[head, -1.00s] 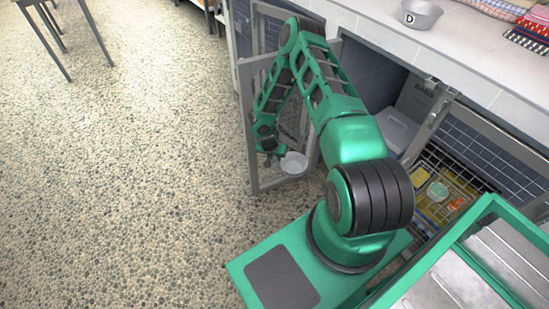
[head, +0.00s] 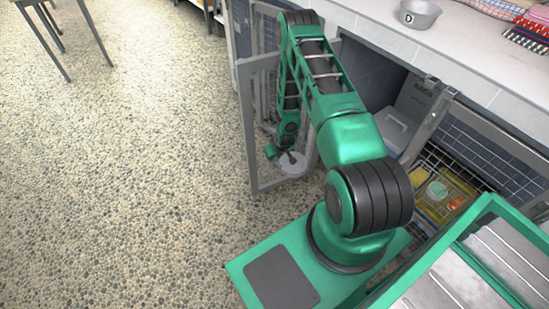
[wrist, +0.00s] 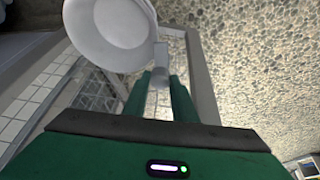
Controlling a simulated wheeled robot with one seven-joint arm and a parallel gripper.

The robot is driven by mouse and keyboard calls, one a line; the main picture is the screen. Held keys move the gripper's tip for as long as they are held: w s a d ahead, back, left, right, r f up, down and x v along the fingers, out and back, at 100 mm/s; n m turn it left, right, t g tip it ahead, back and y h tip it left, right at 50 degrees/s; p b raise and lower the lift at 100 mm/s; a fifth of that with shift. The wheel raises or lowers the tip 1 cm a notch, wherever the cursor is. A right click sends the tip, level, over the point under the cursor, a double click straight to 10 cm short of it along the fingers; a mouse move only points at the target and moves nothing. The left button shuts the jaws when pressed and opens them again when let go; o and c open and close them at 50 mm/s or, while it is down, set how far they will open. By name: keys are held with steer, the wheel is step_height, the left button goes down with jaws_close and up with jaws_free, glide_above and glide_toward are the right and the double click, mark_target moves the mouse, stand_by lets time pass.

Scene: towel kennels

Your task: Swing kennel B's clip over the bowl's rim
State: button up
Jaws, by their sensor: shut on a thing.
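A pale metal bowl (head: 293,164) sits at the open mesh door (head: 254,140) of a kennel, partly covered by my gripper. In the wrist view the bowl (wrist: 108,28) fills the top left. A small grey clip (wrist: 161,58) stands at the bowl's right rim; I cannot tell whether it lies over the rim or only beside it. My gripper (wrist: 159,84) is shut on the clip's lower end, with a green finger on each side. In the head view my gripper (head: 279,151) is small and its fingertips are hard to make out. No letter shows on this kennel.
A bowl marked D (head: 419,14) and folded towels (head: 530,30) are on the counter (head: 470,50). Another mesh door (head: 480,140) stands open at right, with a wire basket (head: 440,195) of coloured items near it.

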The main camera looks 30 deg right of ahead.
steer(key=n, duration=0.1)
steer(key=n+y, duration=0.1)
steer(key=n, duration=0.2)
steer(key=shift+d+n+y, duration=0.25)
steer(key=shift+n+y, duration=0.05)
steer(key=shift+y, duration=0.1)
steer(key=shift+w+d+n+g+y, duration=0.15)
steer(key=shift+n+y, duration=0.35)
steer(key=shift+n, duration=0.75)
steer(key=shift+s+a+n+g+y, duration=0.15)
steer(key=shift+n+y, duration=0.35)
steer(key=shift+n, duration=0.75)
steer(key=shift+w+d, duration=0.1)
steer(key=shift+d, duration=0.05)
steer(key=o, duration=1)
steer(key=shift+o, duration=0.2)
steer(key=v, duration=1)
steer(key=shift+r, duration=0.35)
